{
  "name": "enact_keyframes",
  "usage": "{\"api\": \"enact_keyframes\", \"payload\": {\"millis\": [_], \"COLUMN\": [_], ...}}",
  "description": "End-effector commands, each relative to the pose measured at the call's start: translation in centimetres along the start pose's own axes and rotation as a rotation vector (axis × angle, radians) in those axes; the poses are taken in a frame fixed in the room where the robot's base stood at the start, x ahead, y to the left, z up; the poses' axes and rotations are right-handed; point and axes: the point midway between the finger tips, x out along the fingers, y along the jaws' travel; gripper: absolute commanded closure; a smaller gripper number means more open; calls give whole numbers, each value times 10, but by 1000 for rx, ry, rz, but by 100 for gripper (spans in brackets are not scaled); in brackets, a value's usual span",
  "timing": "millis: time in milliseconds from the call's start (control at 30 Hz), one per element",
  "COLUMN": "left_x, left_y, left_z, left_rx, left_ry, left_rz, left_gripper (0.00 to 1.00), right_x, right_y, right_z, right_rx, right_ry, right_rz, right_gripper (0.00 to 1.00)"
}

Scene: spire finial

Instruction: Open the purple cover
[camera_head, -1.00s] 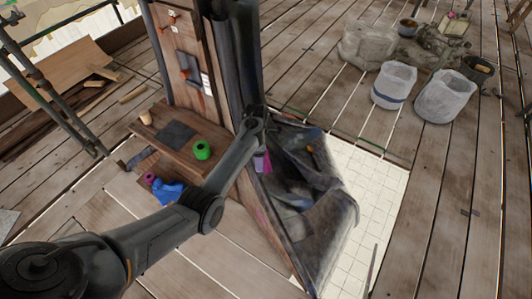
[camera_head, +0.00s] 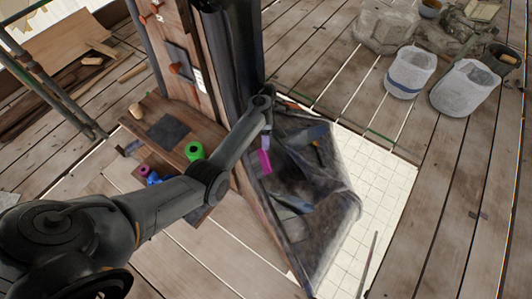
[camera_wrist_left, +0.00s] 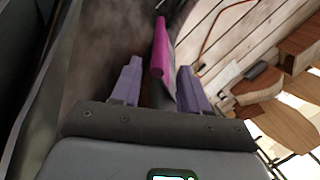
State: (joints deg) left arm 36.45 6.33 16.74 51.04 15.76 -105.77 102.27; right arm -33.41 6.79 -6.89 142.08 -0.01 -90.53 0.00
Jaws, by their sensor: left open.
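The purple cover shows as a bright magenta strip (camera_head: 265,163) at the left side of a dark, sheet-draped bay. In the left wrist view the magenta strip (camera_wrist_left: 159,48) lies ahead of and between the finger tips, along the edge of a thin greyish sheet. My left gripper (camera_wrist_left: 160,68) is open, with one finger on each side of the strip's near end. I cannot tell whether either finger touches it. In the head view my left gripper (camera_head: 267,139) is small and just above the strip. My right gripper is not in view.
A grey translucent sheet (camera_head: 335,200) drapes over the bay right of the strip. Left of my arm, a wooden shelf (camera_head: 150,110) carries a green roll (camera_head: 194,151). A dark vertical post (camera_head: 232,50) stands behind. White tiled floor (camera_head: 385,190) lies open to the right.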

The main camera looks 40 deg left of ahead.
Motion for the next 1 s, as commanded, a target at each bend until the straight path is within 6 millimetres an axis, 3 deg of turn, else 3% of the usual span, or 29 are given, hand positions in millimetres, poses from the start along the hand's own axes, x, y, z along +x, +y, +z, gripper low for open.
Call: {"api": "enact_keyframes", "payload": {"millis": [100, 400, 600, 933, 1000], "left_x": [23, 65, 76, 78, 78], "left_y": [0, 0, 0, 0, 0], "left_z": [-1, 0, 0, 0, 0], "left_rx": [-1, -1, -1, -1, -1], "left_ry": [1, 0, -1, -1, -1], "left_rz": [-2, -1, 1, 1, 1], "left_gripper": [56, 56, 56, 56, 65], "right_x": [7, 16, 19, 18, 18], "right_y": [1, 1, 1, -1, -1], "right_z": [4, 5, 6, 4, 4], "right_rx": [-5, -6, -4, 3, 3], "right_ry": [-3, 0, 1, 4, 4], "right_rz": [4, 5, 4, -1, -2], "right_gripper": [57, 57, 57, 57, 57]}}
